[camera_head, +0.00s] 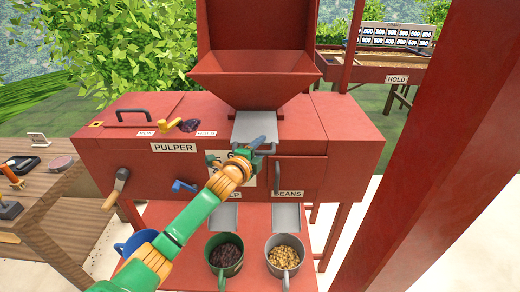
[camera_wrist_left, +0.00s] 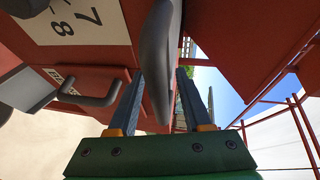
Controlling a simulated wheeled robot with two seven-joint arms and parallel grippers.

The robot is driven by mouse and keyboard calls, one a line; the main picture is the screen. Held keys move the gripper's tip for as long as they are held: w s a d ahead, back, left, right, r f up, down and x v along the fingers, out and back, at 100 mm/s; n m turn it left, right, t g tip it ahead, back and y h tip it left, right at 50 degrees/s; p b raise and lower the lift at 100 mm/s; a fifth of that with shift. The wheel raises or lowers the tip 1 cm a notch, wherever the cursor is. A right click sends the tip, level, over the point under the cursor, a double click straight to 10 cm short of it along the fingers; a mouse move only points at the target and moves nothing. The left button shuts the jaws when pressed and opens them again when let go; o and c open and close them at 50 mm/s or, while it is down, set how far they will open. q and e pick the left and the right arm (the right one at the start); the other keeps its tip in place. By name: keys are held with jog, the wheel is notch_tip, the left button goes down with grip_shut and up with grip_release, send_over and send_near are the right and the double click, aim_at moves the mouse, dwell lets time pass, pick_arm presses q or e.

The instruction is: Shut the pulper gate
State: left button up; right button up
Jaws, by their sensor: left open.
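The red pulper (camera_head: 110,150) stands in front of me with its hopper (camera_head: 255,80) on top. A grey gate plate (camera_head: 252,122) sticks out below the hopper mouth, with a grey handle at its front. My left gripper (camera_head: 258,148) is at this handle, open, and hides part of it. In the left wrist view a grey bar (camera_wrist_left: 160,50), which looks like the handle, lies between the two open fingers of the gripper (camera_wrist_left: 160,85). I cannot tell if either finger touches it. My right gripper is not in view.
A green mug of dark pulp (camera_head: 226,272) and a grey mug of beans (camera_head: 283,275) stand below two chutes. A crank (camera_head: 117,187), blue lever (camera_head: 184,186) and yellow lever (camera_head: 169,125) sit on the pulper. A red post (camera_head: 430,150) rises at right; a wooden bench (camera_head: 45,205) is left.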

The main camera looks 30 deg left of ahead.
pick_arm(q)
jog(key=v, duration=0.7)
